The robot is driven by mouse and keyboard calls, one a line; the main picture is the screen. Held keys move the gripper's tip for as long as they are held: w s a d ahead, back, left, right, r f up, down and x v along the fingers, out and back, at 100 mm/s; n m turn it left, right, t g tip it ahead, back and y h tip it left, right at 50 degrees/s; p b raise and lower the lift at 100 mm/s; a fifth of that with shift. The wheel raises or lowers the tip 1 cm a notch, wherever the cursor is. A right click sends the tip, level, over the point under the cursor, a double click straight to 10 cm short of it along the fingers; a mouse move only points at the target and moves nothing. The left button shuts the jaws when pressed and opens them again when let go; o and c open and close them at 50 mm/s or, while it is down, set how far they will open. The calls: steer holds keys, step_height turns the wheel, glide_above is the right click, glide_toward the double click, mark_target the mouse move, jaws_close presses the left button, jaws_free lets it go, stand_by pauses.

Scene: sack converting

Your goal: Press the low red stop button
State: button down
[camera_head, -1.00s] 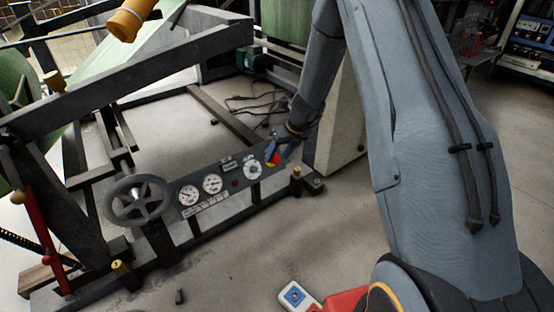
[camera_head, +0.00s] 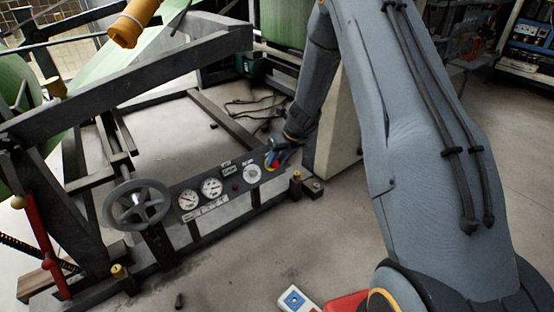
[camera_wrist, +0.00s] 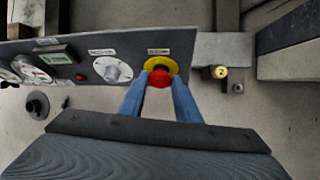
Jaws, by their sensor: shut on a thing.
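The red stop button (camera_wrist: 160,78) with its yellow surround (camera_wrist: 161,64) sits at the right end of the low dark panel in the wrist view. In the head view the yellow surround (camera_head: 267,162) shows beside my fingers, and the button is mostly hidden. My gripper (camera_wrist: 160,84) is at the button, its two blue fingers on either side of the red cap and shut on it. In the head view my gripper (camera_head: 277,157) reaches the panel's right end from above.
The panel (camera_head: 217,189) also carries dials, a grey knob (camera_head: 252,174) and a small red lamp (camera_head: 235,187). A handwheel (camera_head: 137,204) stands at its left. A yellow-topped post (camera_head: 296,176) stands close right of the button. Open floor lies in front.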

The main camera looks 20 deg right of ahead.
steer(key=shift+w+f, duration=0.1)
steer(key=shift+w, duration=0.05)
steer(key=c, duration=1.3)
jaws_free()
steer(key=shift+a, duration=0.1)
steer(key=shift+p, duration=0.3)
steer(key=p+v, duration=0.3)
steer(key=v, duration=0.4)
steer(key=shift+r, duration=0.3)
